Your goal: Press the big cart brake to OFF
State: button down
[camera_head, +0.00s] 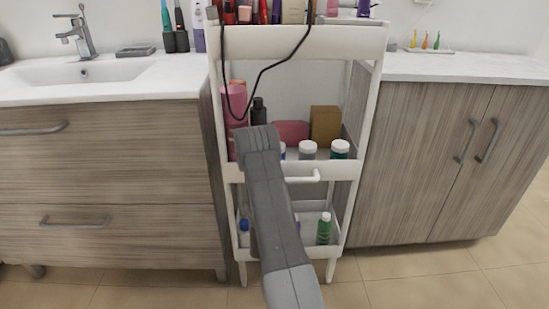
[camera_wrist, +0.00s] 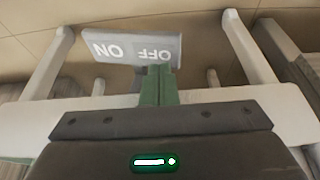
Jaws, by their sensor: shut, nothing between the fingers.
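The white three-tier cart (camera_head: 304,42) stands between the two cabinets, with a white handle on its front. In the wrist view the brake (camera_wrist: 122,47) is a light grey plate low on the cart, with the labels ON on its left half and OFF on its right half, upside down. My gripper (camera_wrist: 158,72) is shut and empty. Its green fingers overlap the lower edge of the plate at the OFF side; I cannot tell whether they touch it. In the head view my arm covers the cart's lower front, and the brake and fingertips are hidden.
A sink cabinet (camera_head: 100,150) is on the left and a wood cabinet (camera_head: 430,165) on the right, both close to the cart. Bottles and boxes fill the shelves, among them a green bottle (camera_head: 324,229) at the bottom. Tiled floor (camera_head: 420,280) is clear in front.

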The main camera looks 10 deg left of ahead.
jog(key=shift+f+b, duration=1.15)
jog(key=shift+f, duration=0.1)
dwell(0.7)
jog(key=shift+r, duration=0.15)
jog(key=shift+r+p, duration=2.7)
jog(key=shift+r, duration=0.75)
jog(key=shift+f, duration=0.2)
notch_tip(320, 180, down, 7)
jog(key=b, duration=0.5)
jog(key=shift+r, duration=0.1)
jog(key=shift+r, duration=0.15)
